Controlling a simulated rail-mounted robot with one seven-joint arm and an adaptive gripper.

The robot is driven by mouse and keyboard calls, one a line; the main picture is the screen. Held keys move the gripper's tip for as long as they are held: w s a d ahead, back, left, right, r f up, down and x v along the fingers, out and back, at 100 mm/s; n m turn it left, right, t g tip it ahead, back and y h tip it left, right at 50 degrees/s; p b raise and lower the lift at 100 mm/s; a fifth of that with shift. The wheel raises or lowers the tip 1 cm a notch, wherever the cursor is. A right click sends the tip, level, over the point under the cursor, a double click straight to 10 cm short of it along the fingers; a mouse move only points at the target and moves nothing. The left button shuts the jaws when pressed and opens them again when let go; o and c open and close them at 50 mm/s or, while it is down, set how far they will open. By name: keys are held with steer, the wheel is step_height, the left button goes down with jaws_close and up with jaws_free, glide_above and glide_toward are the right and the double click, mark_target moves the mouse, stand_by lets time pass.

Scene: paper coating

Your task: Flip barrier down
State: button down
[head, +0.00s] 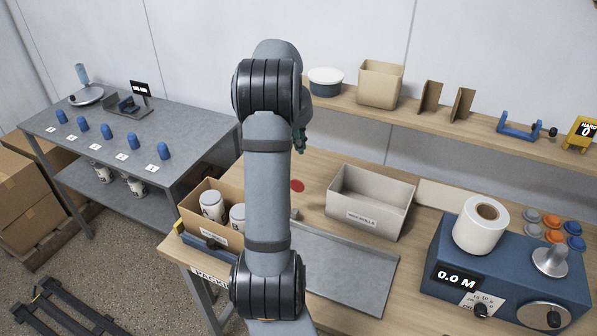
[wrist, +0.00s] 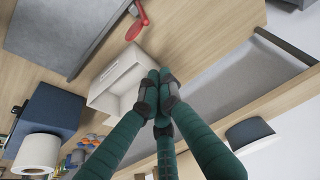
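A red disc (head: 297,186) shows just right of my arm in the head view, behind the grey plate. In the wrist view it is a red lever (wrist: 137,22) with a round end, near the grey plate's corner, its lower part cut off by the top edge. In the head view only a green bit of my gripper (head: 301,138) shows beside my arm.
A pale bin (head: 370,202) stands right of the red disc. The grey plate (head: 350,272) lies in front. A box of rolls (head: 202,203) is at left. A blue machine (head: 445,245) with a white roll is at right. A shelf (head: 420,117) runs behind.

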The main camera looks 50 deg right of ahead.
step_height(320, 180, down, 9)
steer(key=p, duration=0.4)
steer(key=shift+a+f, duration=0.2)
steer(key=shift+a, duration=0.2)
steer(key=shift+f+b, duration=0.1)
steer(key=shift+b, duration=0.25)
